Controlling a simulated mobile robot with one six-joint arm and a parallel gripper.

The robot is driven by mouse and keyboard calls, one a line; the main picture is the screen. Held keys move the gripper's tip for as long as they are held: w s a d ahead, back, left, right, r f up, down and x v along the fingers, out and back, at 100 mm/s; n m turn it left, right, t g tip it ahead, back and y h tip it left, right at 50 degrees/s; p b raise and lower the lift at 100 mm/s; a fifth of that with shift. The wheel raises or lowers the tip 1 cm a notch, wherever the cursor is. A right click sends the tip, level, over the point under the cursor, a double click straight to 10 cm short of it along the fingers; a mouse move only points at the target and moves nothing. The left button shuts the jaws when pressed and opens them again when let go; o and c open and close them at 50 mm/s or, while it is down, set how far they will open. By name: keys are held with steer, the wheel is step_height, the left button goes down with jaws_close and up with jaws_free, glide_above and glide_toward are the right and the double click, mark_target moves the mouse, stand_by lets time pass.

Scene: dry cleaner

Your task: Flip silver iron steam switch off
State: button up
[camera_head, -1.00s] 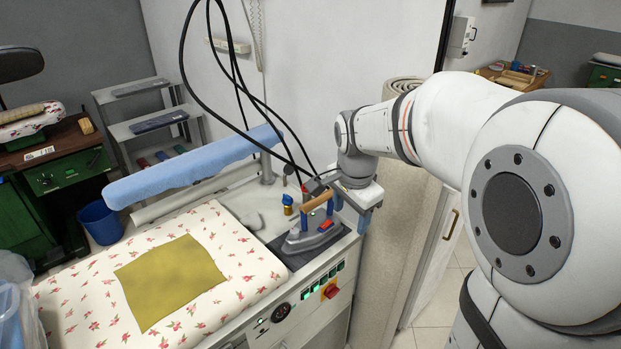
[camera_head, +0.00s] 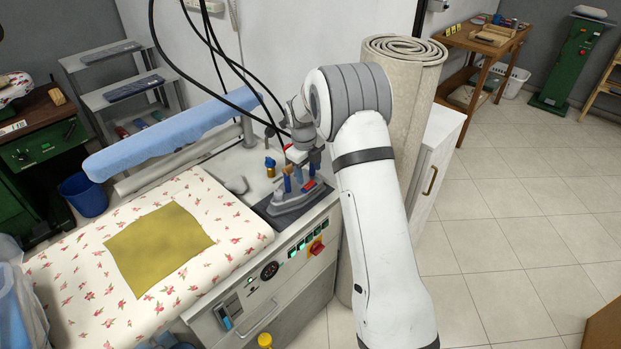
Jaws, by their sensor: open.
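The silver iron (camera_head: 292,200) stands on a dark rest pad (camera_head: 262,208) at the right end of the ironing station. A small red part (camera_head: 309,186) shows on its near right side; I cannot tell its switch position. My gripper (camera_head: 299,180) is open, with blue-tipped fingers pointing down right over the iron. The gripper covers most of the iron's wooden handle, and I cannot tell whether the fingers touch it.
Black cables (camera_head: 215,50) hang close behind my gripper. A blue padded sleeve arm (camera_head: 175,138) and a small blue-and-yellow bottle (camera_head: 270,166) are to the left. A control panel with a red knob (camera_head: 316,247) is below. A rolled carpet (camera_head: 405,95) stands at right.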

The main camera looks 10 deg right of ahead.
mark_target(311, 185)
steer(key=shift+w+d+f+p, duration=0.1)
steer(key=shift+f+p, duration=0.15)
steer(key=shift+f, duration=0.95)
steer(key=shift+w+d+f+p, duration=0.1)
steer(key=shift+f+p, duration=0.1)
steer(key=shift+f, duration=0.95)
steer(key=c, duration=1)
steer(key=shift+w+d+g+y, duration=0.1)
steer(key=shift+d+g+y, duration=0.1)
steer(key=shift+g+y, duration=0.4)
steer(key=o, duration=1)
steer(key=shift+r, duration=0.15)
